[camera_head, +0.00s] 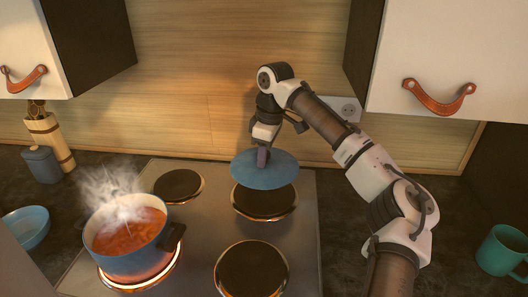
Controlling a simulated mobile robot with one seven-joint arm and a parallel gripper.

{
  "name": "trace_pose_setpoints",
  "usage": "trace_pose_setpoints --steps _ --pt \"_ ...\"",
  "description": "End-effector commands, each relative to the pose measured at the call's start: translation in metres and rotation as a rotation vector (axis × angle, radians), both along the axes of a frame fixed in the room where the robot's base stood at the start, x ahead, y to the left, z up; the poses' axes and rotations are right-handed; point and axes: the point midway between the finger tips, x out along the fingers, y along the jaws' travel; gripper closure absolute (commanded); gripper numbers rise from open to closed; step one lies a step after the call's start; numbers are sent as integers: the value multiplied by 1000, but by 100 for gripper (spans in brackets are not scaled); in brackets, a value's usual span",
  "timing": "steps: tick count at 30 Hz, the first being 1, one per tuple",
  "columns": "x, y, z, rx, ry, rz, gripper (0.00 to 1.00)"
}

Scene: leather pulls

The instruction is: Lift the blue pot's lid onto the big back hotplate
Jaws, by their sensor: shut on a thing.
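The blue pot (137,250) stands uncovered on the glowing front left hotplate (107,281), with steam rising from its orange-red contents. Its blue lid (246,176) hangs from my gripper (262,157), which is shut on the knob at the lid's middle. The lid looks roughly level and is over the big back hotplate (265,204) at the right, covering that plate's far part from view. A dark gap and the plate's near rim show below the lid. I cannot tell exactly how high the lid is above the plate.
A small back left hotplate (179,186) and a front right hotplate (251,270) are bare. A blue bowl (27,228) and a blue-grey jar (41,165) are at the left, a teal mug (503,251) at the right. Cupboards with leather pulls (440,98) hang above.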

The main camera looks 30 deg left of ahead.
Motion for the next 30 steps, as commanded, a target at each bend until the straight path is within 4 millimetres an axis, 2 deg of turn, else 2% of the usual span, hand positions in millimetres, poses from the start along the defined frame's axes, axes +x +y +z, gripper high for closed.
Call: trace_pose_setpoints --steps 1,9,18,24,30 --pt "0 0 -10 0 -1 0 97" --pt "0 0 -43 0 -1 0 97" --pt "0 0 -70 1 3 -1 98" --pt "0 0 -80 1 0 0 98" --pt "0 0 -80 0 0 -1 98"
